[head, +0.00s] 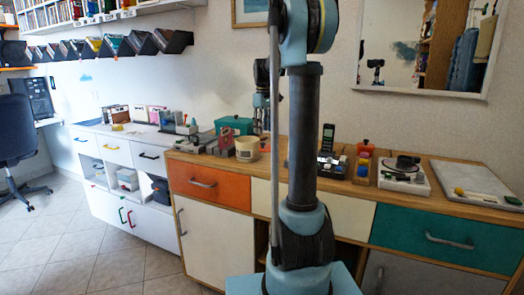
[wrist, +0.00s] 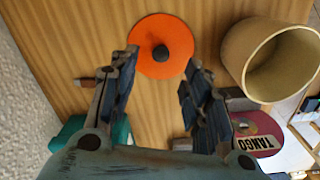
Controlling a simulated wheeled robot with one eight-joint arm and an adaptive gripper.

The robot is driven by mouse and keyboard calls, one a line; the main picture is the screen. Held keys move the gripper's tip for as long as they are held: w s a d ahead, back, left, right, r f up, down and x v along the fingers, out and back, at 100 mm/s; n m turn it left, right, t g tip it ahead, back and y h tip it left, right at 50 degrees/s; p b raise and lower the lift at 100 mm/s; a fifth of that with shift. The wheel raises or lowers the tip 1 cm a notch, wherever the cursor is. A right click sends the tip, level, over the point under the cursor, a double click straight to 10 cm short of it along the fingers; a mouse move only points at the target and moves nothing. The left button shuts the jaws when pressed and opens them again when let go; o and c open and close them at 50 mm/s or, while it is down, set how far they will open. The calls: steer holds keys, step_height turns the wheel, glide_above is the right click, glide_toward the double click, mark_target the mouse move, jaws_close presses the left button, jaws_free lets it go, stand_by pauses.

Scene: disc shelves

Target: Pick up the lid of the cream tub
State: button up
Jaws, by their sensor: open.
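The cream tub (head: 246,149) stands on the wooden sideboard top in the head view, and its open mouth shows at the right of the wrist view (wrist: 228,52). An orange disc with a dark knob (wrist: 145,62), which looks like its lid, lies flat on the wood beside the tub, apart from it. In the head view my gripper (head: 262,100) hangs above the sideboard, partly behind my arm.
A teal box (head: 235,125) stands behind the tub. The wall is close behind.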

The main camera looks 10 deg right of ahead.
mark_target(263, 143)
steer(key=shift+s+f, duration=0.1)
steer(key=shift+f, duration=3.2)
steer(key=c, duration=1)
